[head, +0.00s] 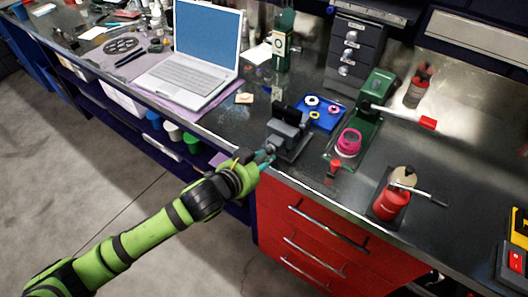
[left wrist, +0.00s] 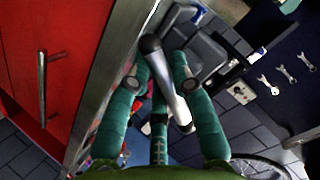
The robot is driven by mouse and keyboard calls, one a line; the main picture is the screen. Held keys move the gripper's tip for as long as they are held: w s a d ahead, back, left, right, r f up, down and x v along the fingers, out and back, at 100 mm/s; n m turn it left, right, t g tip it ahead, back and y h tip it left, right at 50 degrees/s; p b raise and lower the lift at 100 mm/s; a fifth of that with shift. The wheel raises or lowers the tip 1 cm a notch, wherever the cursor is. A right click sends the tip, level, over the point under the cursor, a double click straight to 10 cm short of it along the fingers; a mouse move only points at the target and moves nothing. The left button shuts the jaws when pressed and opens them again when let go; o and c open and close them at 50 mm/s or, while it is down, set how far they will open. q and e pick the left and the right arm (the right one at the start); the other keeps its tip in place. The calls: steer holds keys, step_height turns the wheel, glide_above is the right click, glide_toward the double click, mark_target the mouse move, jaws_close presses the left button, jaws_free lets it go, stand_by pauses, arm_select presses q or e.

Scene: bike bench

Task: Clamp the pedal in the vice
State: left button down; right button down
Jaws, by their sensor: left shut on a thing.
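The grey vice (head: 292,140) stands at the front edge of the bench, above the red drawers. A black block (head: 287,113), which looks like the pedal, sits at the top of the vice by its jaws. I cannot tell how tightly the jaws hold it. My left gripper (head: 265,156) is at the front of the vice, just off the bench edge. In the left wrist view, its teal fingers (left wrist: 160,82) are shut on the vice handle (left wrist: 168,82), a silver bar with a dark knob. My right gripper is not in view.
A blue tray (head: 323,125) with rings lies behind the vice. An open laptop (head: 190,75) is at left. Red drawers (head: 310,235) lie below.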

arm_select(q)
steer(key=shift+s+a+f+m+t+y+p, duration=0.15)
steer(key=shift+f+m+t+y+p, duration=0.2)
steer(key=shift+m+y+p, duration=0.45)
steer(key=shift+m+t+y, duration=0.3)
steer(key=shift+m+t, duration=0.25)
steer(key=shift+m, duration=0.35)
steer(key=shift+w+a+m+t+y, duration=0.2)
steer(key=shift+m+t+y, duration=0.3)
steer(key=shift+m, duration=0.3)
steer(key=shift+r+m+t, duration=0.1)
steer(key=shift+m+t, duration=0.5)
steer(key=shift+m, duration=0.3)
steer(key=shift+a+y, duration=0.1)
steer(key=shift+y, duration=0.2)
steer(key=c, duration=1.2)
jaws_free()
steer(key=shift+o, duration=0.7)
steer(key=shift+s+a+r, duration=0.15)
steer(key=shift+r, duration=0.25)
